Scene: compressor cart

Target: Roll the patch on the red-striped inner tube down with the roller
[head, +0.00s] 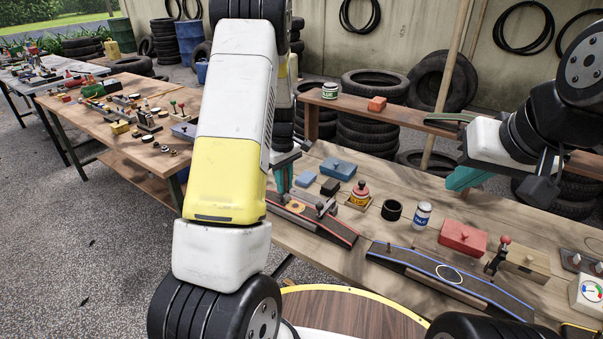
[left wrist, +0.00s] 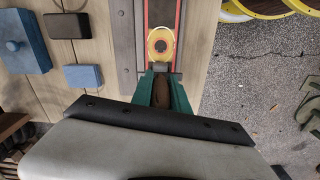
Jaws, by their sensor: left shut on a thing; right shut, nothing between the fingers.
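The red-striped inner tube (head: 338,229) lies along the front of the workbench, and shows in the left wrist view (left wrist: 151,13). Its patch (left wrist: 160,45), yellow-orange with a dark centre, is on the tube (head: 296,207). My left gripper (head: 283,188) is low over the tube, just left of the patch in the head view. It is shut on the roller (left wrist: 162,92), whose brown handle shows between the green fingers, with a grey end near the patch's edge. I cannot tell whether the roller touches the tube. My right gripper (head: 457,183) is shut and empty above the bench.
A blue-striped tube (head: 447,277) lies to the right.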

